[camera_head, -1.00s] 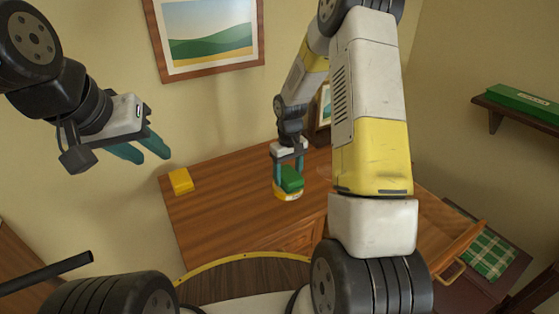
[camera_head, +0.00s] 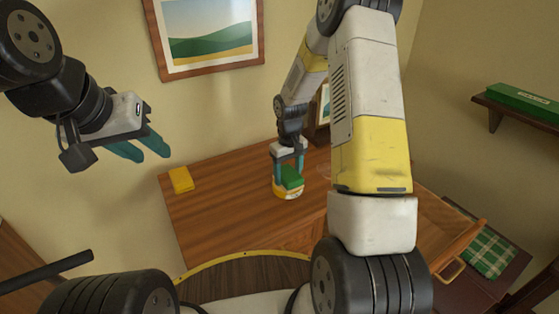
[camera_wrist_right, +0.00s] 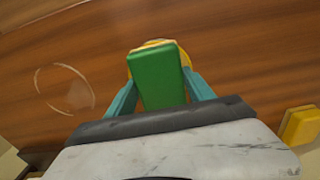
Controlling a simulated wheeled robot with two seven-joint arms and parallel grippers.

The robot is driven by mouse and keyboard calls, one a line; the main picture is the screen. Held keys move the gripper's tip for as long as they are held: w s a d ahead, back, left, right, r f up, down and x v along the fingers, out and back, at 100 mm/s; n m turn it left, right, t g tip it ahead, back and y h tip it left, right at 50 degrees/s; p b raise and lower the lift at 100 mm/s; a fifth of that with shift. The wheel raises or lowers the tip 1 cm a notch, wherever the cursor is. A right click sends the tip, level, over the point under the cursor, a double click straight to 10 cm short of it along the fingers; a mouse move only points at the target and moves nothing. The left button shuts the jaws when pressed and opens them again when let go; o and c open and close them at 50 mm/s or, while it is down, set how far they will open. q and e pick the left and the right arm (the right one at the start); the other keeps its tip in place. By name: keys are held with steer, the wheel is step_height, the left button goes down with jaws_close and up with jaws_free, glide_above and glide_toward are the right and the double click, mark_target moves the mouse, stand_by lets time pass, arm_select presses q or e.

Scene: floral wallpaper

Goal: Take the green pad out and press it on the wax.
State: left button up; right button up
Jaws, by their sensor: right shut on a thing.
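The green pad (camera_head: 292,177) is between the fingers of my right gripper (camera_head: 288,174), which is shut on it. Below the pad is the yellow-and-white wax tin (camera_head: 288,193) on the desk. The pad sits right over the tin and appears to touch it. In the right wrist view the green pad (camera_wrist_right: 158,78) covers most of the tin, and only a yellow rim (camera_wrist_right: 150,44) shows. My left gripper (camera_head: 146,150) is open and empty, in the air left of the desk.
A yellow block (camera_head: 181,180) lies at the desk's left end. The wooden desk (camera_head: 225,215) is otherwise mostly clear, with a faint ring mark (camera_wrist_right: 65,90) beside the tin. A green box (camera_head: 525,101) rests on a wall shelf.

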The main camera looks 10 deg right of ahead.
mark_target(288, 173)
stand_by(0.3)
steer(key=shift+r, duration=3.45)
